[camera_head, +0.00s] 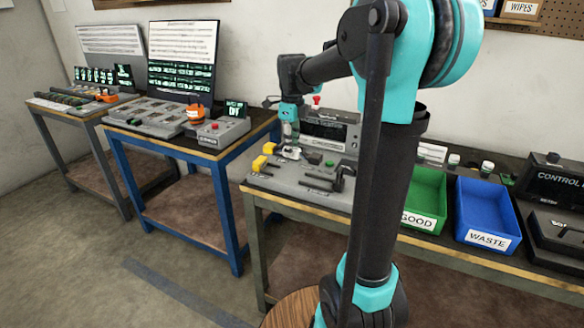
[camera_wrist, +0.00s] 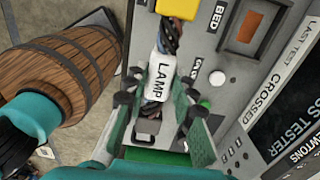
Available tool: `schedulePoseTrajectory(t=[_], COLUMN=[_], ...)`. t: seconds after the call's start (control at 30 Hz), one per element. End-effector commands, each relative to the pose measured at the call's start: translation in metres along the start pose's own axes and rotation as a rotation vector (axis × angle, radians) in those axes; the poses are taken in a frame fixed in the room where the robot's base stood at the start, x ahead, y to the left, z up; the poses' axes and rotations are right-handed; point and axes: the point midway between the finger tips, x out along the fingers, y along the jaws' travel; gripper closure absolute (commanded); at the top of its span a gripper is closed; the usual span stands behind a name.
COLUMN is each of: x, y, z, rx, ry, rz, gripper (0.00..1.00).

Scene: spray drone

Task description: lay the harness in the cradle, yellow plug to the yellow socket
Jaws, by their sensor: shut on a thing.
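The harness is a dark twisted cable bundle with a white LAMP sleeve (camera_wrist: 160,82). My gripper (camera_wrist: 153,108), also in the head view (camera_head: 291,150), is shut on the harness around the sleeve's lower part, over the grey tester bed (camera_wrist: 215,70). A yellow block (camera_wrist: 177,8) sits at the harness's upper end, cut by the wrist view's edge. In the head view two yellow blocks stand at the left of the tester bed (camera_head: 300,183), one nearer (camera_head: 259,163) and one farther (camera_head: 268,148). I cannot tell whether plug and socket are joined.
A green button (camera_head: 329,162) and a black clamp-like part (camera_head: 337,180) stand on the bed's right. A green GOOD bin (camera_head: 426,198) and a blue WASTE bin (camera_head: 487,213) are farther right. A wooden barrel (camera_wrist: 60,75) stands beside the bench.

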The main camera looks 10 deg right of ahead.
Motion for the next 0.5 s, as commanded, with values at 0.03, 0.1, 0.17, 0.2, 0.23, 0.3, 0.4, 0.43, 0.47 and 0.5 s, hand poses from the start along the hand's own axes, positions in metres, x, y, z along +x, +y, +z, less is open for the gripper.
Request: schedulePoseTrajectory(t=[0.03, 0.1, 0.17, 0.2, 0.23, 0.3, 0.4, 0.43, 0.47, 0.5], x=[0.011, 0.023, 0.03, 0.034, 0.036, 0.039, 0.051, 0.055, 0.059, 0.065], y=[0.0, 0.0, 0.0, 0.0, 0.0, 0.0, 0.0, 0.0, 0.0, -0.001], z=[0.0, 0.0, 0.0, 0.0, 0.0, 0.0, 0.0, 0.0, 0.0, 0.0], rx=[0.0, 0.0, 0.0, 0.0, 0.0, 0.0, -0.001, -0.001, -0.001, -0.001], ry=[0.0, 0.0, 0.0, 0.0, 0.0, 0.0, 0.0, 0.0, 0.0, 0.0], rz=[0.0, 0.0, 0.0, 0.0, 0.0, 0.0, 0.0, 0.0, 0.0, 0.0], gripper=[1.0, 1.0, 1.0, 1.0, 1.0, 1.0, 1.0, 1.0, 1.0, 1.0])
